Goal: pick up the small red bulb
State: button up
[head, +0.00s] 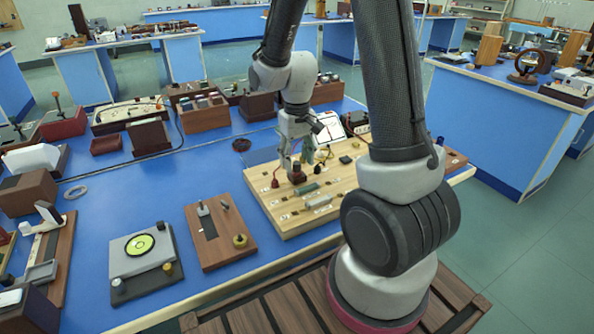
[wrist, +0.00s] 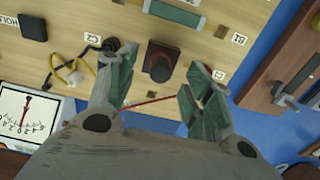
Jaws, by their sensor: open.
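The small red bulb (wrist: 160,68) is a dark red dome on a dark square base, standing on the light wooden board (head: 262,186). In the wrist view it lies between the two fingers of my gripper (wrist: 164,62), which are apart with a gap on each side of it. In the head view my gripper (head: 291,160) points down over the board, just above a dark red-brown piece (head: 297,176) that looks like the same bulb and base. I cannot tell the exact height of the fingertips over the board.
A yellow wire loop (wrist: 68,75) and a black plug lie left of my fingers. A green bar (wrist: 175,12) is beyond the bulb. A white meter (wrist: 28,118) stands at lower left. A thin red wire runs behind the fingers. A wooden plate (head: 221,240) lies on the blue bench.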

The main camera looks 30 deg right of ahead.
aim_at(297, 170)
jog(key=shift+f, duration=1.35)
jog(key=c, duration=1)
jog(key=shift+o, duration=0.2)
jog(key=shift+r, duration=0.1)
